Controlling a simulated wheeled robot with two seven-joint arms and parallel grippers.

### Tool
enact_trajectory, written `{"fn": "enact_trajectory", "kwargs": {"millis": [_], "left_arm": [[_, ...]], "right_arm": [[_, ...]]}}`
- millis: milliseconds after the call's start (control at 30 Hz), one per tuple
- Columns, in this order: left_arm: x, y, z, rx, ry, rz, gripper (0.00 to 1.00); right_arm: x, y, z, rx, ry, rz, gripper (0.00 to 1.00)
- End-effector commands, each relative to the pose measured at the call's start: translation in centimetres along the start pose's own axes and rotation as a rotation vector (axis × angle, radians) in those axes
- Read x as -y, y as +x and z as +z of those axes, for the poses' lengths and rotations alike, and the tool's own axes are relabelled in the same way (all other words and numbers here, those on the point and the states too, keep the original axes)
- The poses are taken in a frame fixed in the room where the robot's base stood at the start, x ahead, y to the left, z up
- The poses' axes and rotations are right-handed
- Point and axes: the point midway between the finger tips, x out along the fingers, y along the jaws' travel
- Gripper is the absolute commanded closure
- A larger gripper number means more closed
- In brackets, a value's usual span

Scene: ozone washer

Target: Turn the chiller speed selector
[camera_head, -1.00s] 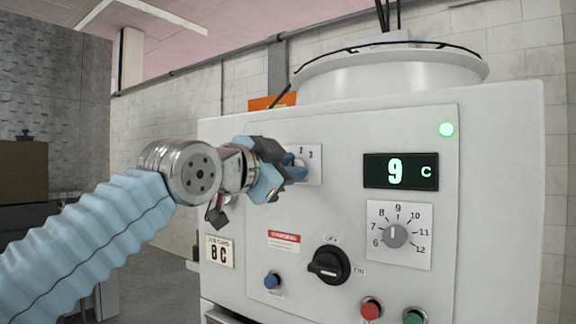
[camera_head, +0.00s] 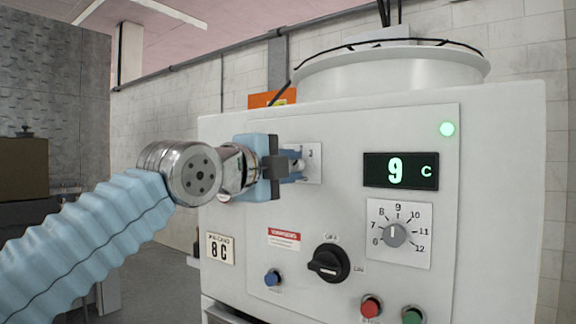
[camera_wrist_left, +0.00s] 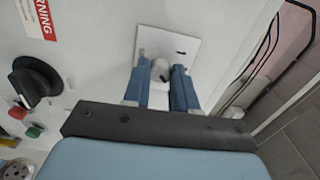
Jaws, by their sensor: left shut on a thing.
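The speed selector is a small grey-white knob (camera_wrist_left: 160,70) on a square white plate (camera_wrist_left: 185,48) on the front panel. In the head view, the plate (camera_head: 314,155) is partly covered by my gripper and only a numeral near its right side shows. My left gripper (camera_head: 296,164) reaches the plate from the left. In the left wrist view, its two blue fingers (camera_wrist_left: 161,76) stand on either side of the knob, shut on it. The knob's pointer direction is hard to read. My right gripper is not in view.
Right of the selector, a green display (camera_head: 401,171) reads 9 C above a temperature dial (camera_head: 396,235). Below are a black rotary switch (camera_head: 329,263), a blue button (camera_head: 273,278), a red button (camera_head: 371,306) and a green button (camera_head: 413,315).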

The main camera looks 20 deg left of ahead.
Motion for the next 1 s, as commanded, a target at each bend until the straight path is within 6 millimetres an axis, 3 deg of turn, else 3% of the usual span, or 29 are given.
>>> {"fn": "enact_trajectory", "kwargs": {"millis": [667, 700, 833, 1000], "left_arm": [[-0.19, 0.06, -0.04, -0.001, 0.056, 0.005, 1.0], [-0.19, 0.06, -0.04, -0.001, 0.056, 0.005, 0.67], [-0.15, 0.05, -0.03, -0.001, 0.055, 0.004, 0.48], [-0.09, 0.03, -0.02, 0.0, 0.055, 0.002, 0.48]], "right_arm": [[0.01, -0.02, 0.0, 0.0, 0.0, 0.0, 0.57], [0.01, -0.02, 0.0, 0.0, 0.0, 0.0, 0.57], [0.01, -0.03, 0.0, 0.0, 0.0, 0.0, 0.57], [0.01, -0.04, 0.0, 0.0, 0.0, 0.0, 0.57]]}}
